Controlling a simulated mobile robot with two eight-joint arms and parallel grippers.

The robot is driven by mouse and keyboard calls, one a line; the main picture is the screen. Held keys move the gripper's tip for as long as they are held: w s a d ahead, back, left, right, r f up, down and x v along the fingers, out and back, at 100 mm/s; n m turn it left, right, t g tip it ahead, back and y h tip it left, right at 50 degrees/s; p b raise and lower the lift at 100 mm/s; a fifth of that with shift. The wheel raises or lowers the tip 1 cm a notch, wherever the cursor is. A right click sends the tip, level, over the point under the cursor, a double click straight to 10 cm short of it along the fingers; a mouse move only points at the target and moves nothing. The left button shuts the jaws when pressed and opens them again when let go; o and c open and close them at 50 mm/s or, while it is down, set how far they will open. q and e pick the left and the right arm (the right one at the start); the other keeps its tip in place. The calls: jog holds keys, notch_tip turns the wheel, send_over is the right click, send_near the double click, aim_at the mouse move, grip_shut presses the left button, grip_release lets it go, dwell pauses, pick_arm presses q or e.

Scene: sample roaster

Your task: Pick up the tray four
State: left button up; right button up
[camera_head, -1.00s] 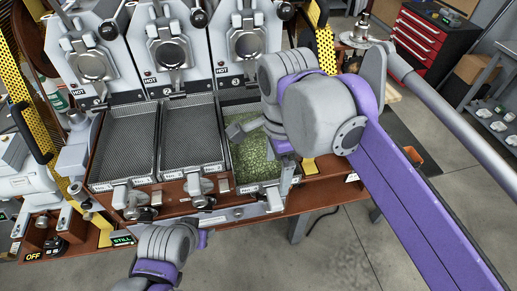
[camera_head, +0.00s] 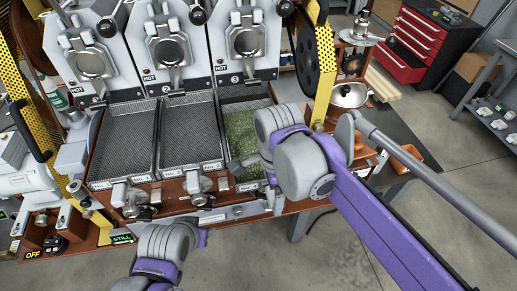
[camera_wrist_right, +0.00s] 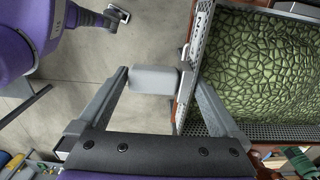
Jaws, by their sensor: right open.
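A mesh tray of green beans (camera_head: 240,136) sits at the right end of the roaster row, partly hidden by my right arm in the head view. In the right wrist view, its perforated rim (camera_wrist_right: 197,50) and beans fill the right side.
Two empty mesh trays, a left one (camera_head: 125,135) and a middle one (camera_head: 190,130), sit beside the bean tray. Metal latches (camera_head: 195,188) line the front. A yellow guard (camera_head: 322,75) and a metal bowl (camera_head: 348,95) stand to the right. The floor in front is clear.

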jog(key=shift+c, duration=0.2)
jog(key=c, duration=1.5)
jog(key=shift+r, duration=0.1)
jog(key=shift+s+r, duration=0.2)
jog(key=shift+r, duration=0.2)
jog(key=r, duration=0.6)
jog(key=shift+s+d+r, duration=0.1)
jog(key=shift+s+d, duration=0.05)
jog(key=shift+s, duration=0.15)
jog(key=shift+s+d+b, duration=0.3)
jog(key=shift+s+d, duration=0.7)
jog(key=shift+s, duration=2)
jog(key=shift+s+d+b, duration=0.25)
jog(key=shift+s+d, duration=0.7)
jog(key=shift+s, duration=2.05)
jog(key=shift+s+d+b, duration=0.3)
jog(key=shift+s+d, duration=0.7)
jog(key=shift+s, duration=2)
